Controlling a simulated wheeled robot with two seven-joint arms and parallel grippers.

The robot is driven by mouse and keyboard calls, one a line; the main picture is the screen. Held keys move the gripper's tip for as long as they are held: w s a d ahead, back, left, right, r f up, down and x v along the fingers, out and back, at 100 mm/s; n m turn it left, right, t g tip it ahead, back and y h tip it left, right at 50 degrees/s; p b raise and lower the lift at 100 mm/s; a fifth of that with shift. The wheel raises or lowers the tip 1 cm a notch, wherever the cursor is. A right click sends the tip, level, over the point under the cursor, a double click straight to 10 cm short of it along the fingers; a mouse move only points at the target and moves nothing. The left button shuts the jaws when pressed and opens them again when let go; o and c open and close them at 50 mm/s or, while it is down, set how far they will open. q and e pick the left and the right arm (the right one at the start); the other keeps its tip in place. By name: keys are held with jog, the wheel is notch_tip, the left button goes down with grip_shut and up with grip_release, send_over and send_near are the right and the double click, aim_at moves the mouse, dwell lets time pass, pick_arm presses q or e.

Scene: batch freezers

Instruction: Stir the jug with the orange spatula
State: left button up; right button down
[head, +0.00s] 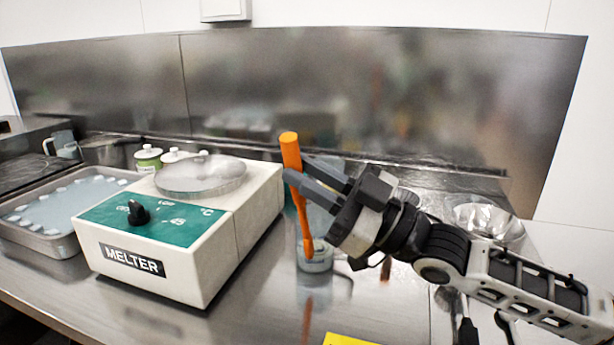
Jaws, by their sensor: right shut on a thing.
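The orange spatula (301,203) stands nearly upright, its thick handle end up and its thin part running down into the clear jug (315,262). The jug stands on the steel counter right of the melter. My right gripper (292,174) is shut on the spatula's handle, above the jug, with its arm coming in from the right. The gripper and wrist hide part of the jug's upper right side. The spatula's lower end shows through the jug's clear wall near its bottom. My left gripper is not in view.
A white melter (236,235) with a green panel stands close left of the jug. A metal bowl (489,221) is at right behind my arm. A steel backsplash (380,95) rises behind.

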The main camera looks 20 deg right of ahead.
pick_arm(q)
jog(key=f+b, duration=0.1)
jog(key=b, duration=0.1)
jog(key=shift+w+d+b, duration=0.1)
jog(key=shift+b, duration=0.2)
pick_arm(e)
jog(key=f, duration=0.1)
jog(key=w+f, duration=0.1)
jog(key=d+f, duration=0.1)
jog(key=shift+w+f, duration=0.15)
jog(key=shift+f, duration=0.2)
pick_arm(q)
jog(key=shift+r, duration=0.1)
pick_arm(e)
jog(key=shift+a, duration=0.1)
